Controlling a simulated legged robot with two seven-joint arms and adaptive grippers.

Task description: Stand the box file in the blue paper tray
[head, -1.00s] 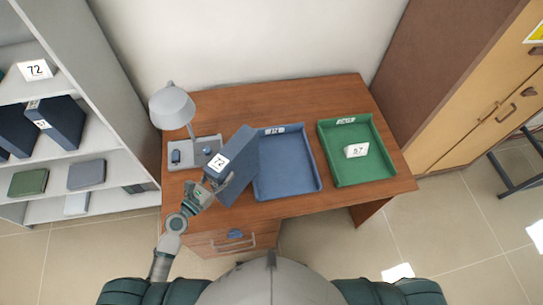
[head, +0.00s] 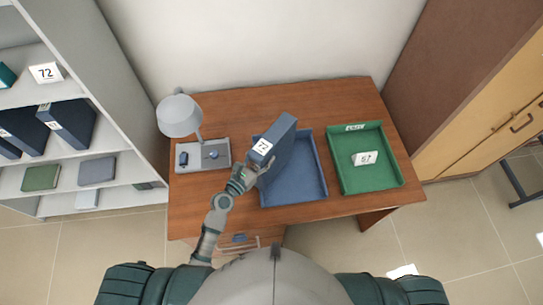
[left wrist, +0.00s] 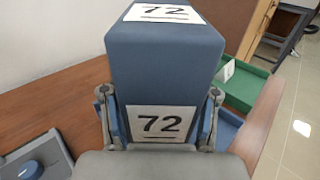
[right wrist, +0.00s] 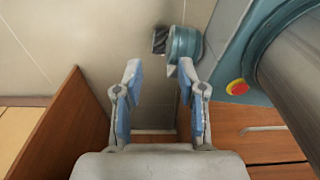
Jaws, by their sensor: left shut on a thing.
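The blue box file (head: 277,140), marked 72, is held by my left gripper (head: 250,176). In the left wrist view the box file (left wrist: 165,70) fills the middle, with the fingers of my left gripper (left wrist: 160,120) on both sides of its labelled spine. In the head view it leans over the left part of the blue paper tray (head: 310,175) and hides some of it. I cannot tell whether its base touches the tray. My right gripper (right wrist: 165,100) is open and empty in the right wrist view, beside the desk's front.
A green tray (head: 385,180) with a card marked 57 (head: 365,159) stands to the right. A shelf (head: 110,170) with other files stands at the far left. The desk (head: 290,92) is clear at the back.

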